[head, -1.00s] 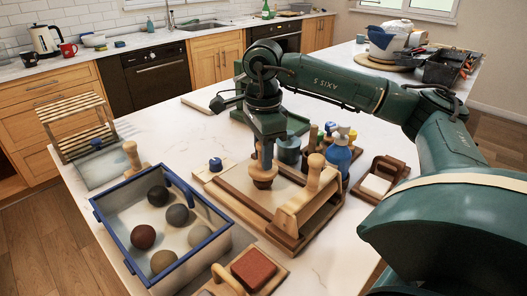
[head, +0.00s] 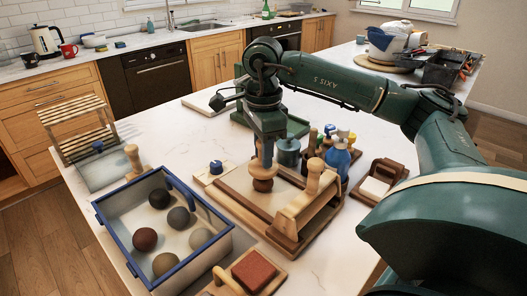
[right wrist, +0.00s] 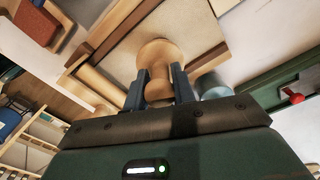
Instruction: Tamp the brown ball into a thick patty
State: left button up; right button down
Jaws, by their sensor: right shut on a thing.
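My right gripper (head: 262,140) is shut on the handle of a wooden tamper (head: 263,170), held upright with its wide end down over a wooden-framed board (head: 228,192). A brown ball (head: 263,185) sits on the board directly beneath the tamper. The tamper seems to meet its top, but I cannot tell if it presses. In the right wrist view, the two fingers (right wrist: 160,92) hold the tamper's handle and its round pale head (right wrist: 156,52) hides the ball. My left gripper is not in view.
A blue-rimmed tray (head: 118,236) at the lower left holds several balls. Bottles, including a blue one (head: 338,157), stand close behind. A red block (head: 254,270) lies in front.

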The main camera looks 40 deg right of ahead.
jog(key=shift+f+b, duration=0.95)
jog(key=shift+f, duration=0.3)
dwell(0.5)
jog(key=shift+r+p, duration=0.7)
jog(key=shift+r, duration=0.3)
notch_tip(320, 180, up, 5)
jog(key=p, duration=0.4)
jog(key=shift+r, duration=0.1)
